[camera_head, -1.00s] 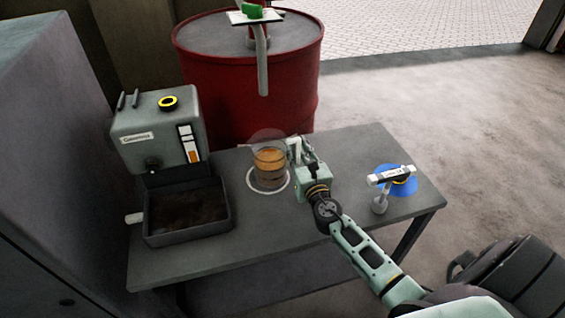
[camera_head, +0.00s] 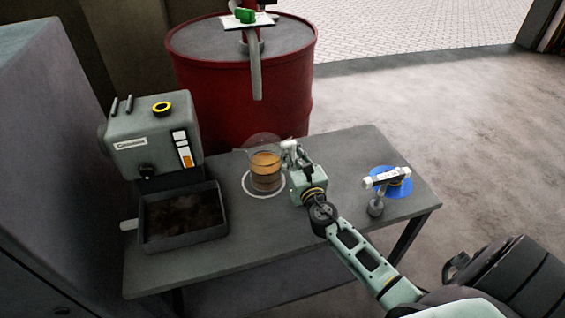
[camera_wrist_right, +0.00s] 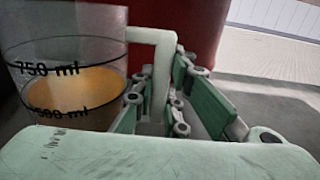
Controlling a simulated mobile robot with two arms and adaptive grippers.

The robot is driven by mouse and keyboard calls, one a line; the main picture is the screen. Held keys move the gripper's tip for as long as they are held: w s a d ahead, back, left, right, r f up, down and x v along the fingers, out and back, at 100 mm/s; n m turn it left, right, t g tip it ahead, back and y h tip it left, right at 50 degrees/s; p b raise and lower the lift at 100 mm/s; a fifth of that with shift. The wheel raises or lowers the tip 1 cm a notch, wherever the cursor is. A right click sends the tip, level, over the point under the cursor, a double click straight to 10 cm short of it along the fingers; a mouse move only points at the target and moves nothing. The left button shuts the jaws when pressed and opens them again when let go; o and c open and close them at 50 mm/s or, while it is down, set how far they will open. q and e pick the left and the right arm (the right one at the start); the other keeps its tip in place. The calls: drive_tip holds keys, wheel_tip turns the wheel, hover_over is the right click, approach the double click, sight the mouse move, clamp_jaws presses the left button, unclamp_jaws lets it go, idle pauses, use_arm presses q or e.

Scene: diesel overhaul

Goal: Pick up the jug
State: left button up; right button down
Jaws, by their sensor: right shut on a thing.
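The clear jug (camera_head: 265,172), with amber liquid in it, is upright at the white ring (camera_head: 247,190) marked on the table. I cannot tell whether its base touches the table. My right gripper (camera_head: 290,157) is at the jug's right side, shut on its handle. In the right wrist view the jug (camera_wrist_right: 65,75) shows black volume marks, and its pale handle (camera_wrist_right: 161,75) runs down between the fingers. My left gripper is not in view.
A grey machine (camera_head: 150,135) with a dark tray (camera_head: 185,243) stands left on the table (camera_head: 300,235). A red drum (camera_head: 240,95) with a hanging spout is behind. A small tool lies on a blue disc (camera_head: 405,188) at right. The table front is clear.

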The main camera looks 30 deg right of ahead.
sight(293, 141)
wheel_tip(293, 141, up, 10)
drive_tip(key=p, duration=0.7)
drive_tip(key=shift+r, duration=0.15)
drive_tip(key=c, duration=2.3)
unclamp_jaws()
clamp_jaws()
